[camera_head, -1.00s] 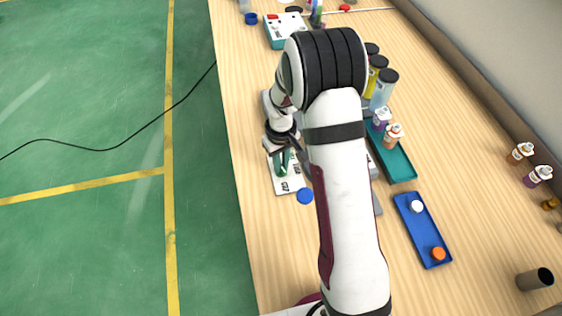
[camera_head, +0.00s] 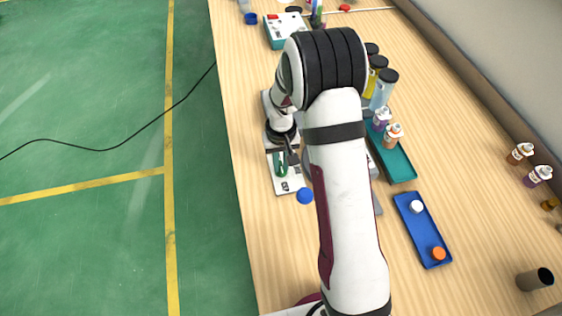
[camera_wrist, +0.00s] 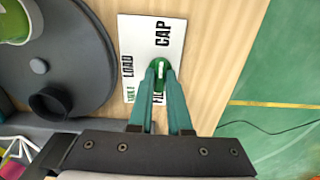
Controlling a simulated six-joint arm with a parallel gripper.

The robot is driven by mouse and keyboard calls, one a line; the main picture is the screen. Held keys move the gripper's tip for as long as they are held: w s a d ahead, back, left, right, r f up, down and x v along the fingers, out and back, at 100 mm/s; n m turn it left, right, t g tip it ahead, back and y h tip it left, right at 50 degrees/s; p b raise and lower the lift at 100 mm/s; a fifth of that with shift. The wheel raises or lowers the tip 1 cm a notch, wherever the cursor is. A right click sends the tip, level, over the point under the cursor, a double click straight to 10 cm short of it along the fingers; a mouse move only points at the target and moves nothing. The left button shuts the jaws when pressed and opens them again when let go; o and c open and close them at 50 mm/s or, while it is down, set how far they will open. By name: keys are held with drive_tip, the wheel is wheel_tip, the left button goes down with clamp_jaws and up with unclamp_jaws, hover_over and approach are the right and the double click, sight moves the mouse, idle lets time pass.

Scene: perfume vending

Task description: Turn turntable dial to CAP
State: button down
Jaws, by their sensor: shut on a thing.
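The dial panel (camera_wrist: 185,45) is a white plate with printed labels. LOAD, CAP and FILL are readable in the wrist view; a smaller green label is partly legible. The green dial (camera_wrist: 160,62) sits on the panel and carries a white mark. My gripper (camera_wrist: 160,78) is shut on the dial, its teal fingers either side of it. The fingers partly cover the dial and FILL, so I cannot tell exactly which label the mark faces. In the head view, the panel (camera_head: 290,184) and green dial (camera_head: 281,163) show just below my wrist.
A dark grey turntable (camera_wrist: 90,60) lies left of the panel, with a green container (camera_wrist: 18,20) and a dark cup holder (camera_wrist: 50,103). A blue cap (camera_head: 305,196) is close to the panel. A teal tray (camera_head: 402,171) and blue tray (camera_head: 418,225) stand to the right.

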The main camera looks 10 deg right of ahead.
sight(281, 166)
drive_tip(key=c, duration=0.9)
unclamp_jaws()
drive_tip(key=shift+o, duration=0.2)
wheel_tip(281, 166, up, 16)
